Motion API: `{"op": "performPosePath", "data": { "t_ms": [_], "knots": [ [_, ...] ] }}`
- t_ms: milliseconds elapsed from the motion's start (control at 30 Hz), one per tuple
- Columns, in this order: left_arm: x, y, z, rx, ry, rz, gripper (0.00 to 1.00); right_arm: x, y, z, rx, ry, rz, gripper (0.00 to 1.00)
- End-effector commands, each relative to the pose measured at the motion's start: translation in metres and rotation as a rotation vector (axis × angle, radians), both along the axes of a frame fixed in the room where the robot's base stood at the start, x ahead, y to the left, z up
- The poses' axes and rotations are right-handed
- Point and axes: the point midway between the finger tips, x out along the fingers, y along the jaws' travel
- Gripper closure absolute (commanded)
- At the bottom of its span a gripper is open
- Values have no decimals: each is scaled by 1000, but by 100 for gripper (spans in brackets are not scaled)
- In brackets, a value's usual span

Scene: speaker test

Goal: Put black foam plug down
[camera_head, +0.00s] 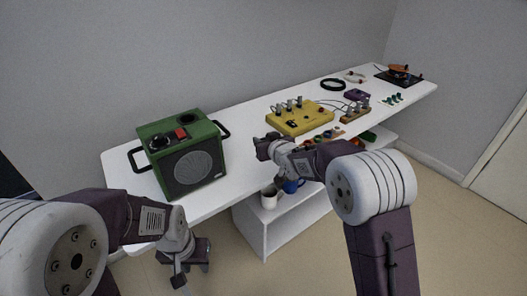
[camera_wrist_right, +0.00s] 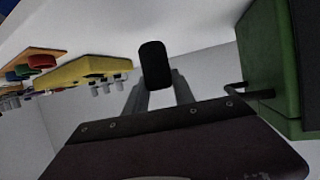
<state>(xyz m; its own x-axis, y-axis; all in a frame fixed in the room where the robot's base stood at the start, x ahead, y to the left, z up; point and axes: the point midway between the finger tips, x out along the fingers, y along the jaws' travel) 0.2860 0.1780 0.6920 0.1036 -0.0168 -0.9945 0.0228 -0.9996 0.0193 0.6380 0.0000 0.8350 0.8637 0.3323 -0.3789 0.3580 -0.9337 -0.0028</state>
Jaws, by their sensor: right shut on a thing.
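The black foam plug (camera_wrist_right: 155,64) is between the fingertips of my right gripper (camera_wrist_right: 157,88) in the right wrist view, and the gripper is shut on it. In the head view my right gripper (camera_head: 266,146) is over the middle front part of the white table (camera_head: 240,124), to the right of the green speaker box (camera_head: 181,151). At this size I cannot clearly tell the plug from the dark fingers there. My left gripper (camera_head: 188,275) hangs low in front of the table, below the speaker, with no object seen in it; its finger gap is unclear.
A yellow box with knobs (camera_head: 299,117) stands behind the right gripper. Black and white rings (camera_head: 333,85), a purple box (camera_head: 356,95) and a turntable (camera_head: 399,76) are farther right. A white mug (camera_head: 269,198) and a blue mug (camera_head: 291,186) are on a lower shelf. The table between speaker and yellow box is clear.

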Motion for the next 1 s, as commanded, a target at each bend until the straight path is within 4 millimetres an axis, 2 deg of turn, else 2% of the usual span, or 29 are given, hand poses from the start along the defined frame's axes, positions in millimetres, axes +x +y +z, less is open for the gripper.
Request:
{"op": "performPosePath", "data": {
  "t_ms": [100,200,400,567,600,667,1000],
  "knots": [
    [0,0,-13,0,0,0,66,-1,0,-26,-1,5,0,100],
    [0,0,-18,0,0,0,66,0,0,-39,-1,2,0,100],
    [0,0,-16,0,0,0,66,0,0,-37,0,1,0,100],
    [0,0,-20,0,0,0,66,0,0,-42,-1,2,0,100],
    [0,0,-19,0,0,0,66,0,0,-41,0,1,0,61],
    [0,0,-19,0,0,0,66,-1,-1,-41,-1,2,0,48],
    [0,0,-15,0,0,0,66,0,0,-36,0,1,0,48]
  ]
}}
